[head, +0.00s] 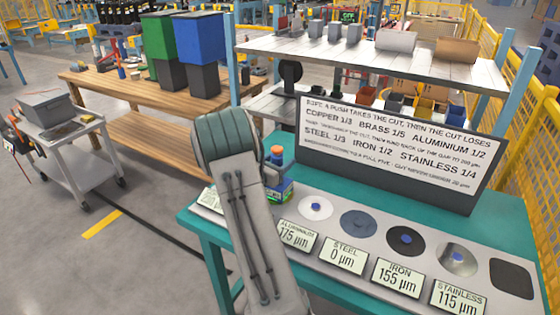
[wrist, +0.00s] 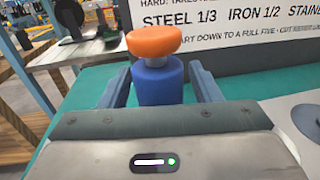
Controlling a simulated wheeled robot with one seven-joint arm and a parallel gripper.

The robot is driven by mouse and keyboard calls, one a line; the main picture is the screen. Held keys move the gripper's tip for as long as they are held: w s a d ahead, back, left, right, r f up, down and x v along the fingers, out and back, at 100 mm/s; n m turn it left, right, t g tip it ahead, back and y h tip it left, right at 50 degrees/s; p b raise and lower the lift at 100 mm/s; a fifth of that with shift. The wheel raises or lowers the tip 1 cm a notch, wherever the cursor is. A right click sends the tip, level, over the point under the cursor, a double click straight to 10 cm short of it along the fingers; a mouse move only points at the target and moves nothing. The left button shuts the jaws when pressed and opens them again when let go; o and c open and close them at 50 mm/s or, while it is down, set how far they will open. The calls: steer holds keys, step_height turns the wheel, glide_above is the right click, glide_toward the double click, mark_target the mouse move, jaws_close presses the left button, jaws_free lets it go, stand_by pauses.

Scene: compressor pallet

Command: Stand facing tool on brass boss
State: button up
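The facing tool (head: 277,168) has a blue body and an orange knob. It is upright beyond my arm in the head view. In the wrist view the tool (wrist: 160,85) is between the two fingers of my gripper (wrist: 160,82). The fingers are close on both sides of the blue body, but contact is not clear. The tool's lower end is hidden by my gripper, so I cannot tell what it rests on. The brass boss and its sign are hidden behind my arm. The board (head: 395,150) lists brass as 1/5.
The aluminium (head: 315,207), steel (head: 358,223), iron (head: 405,241) and stainless (head: 457,258) discs lie in a row, with signs in front reading 175, 0, 155 and 115 µm. A dark square pad (head: 512,278) is at the right end.

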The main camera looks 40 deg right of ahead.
steer(key=shift+r+p, duration=0.25)
steer(key=shift+p, duration=0.05)
steer(key=b+v, duration=0.2)
steer(key=v, duration=1)
steer(key=s+a+r+m+g+y, duration=0.2)
steer(key=s+a+m+g+y, duration=0.1)
steer(key=s+m, duration=0.35)
steer(key=s+a+r+m+g+y, duration=0.1)
steer(key=s+a+m+g+y, duration=0.15)
steer(key=s+m+y, duration=0.4)
steer(key=s+a+r+m+t+y, duration=0.1)
steer(key=s+a+m+y, duration=0.3)
steer(key=a, duration=0.5)
steer(key=s+a+r+m+t+y, duration=0.1)
steer(key=s+a+m+t+y, duration=0.2)
steer(key=s+a, duration=0.4)
steer(key=a+m+y, duration=0.1)
steer(key=a, duration=0.2)
steer(key=shift+r, duration=0.25)
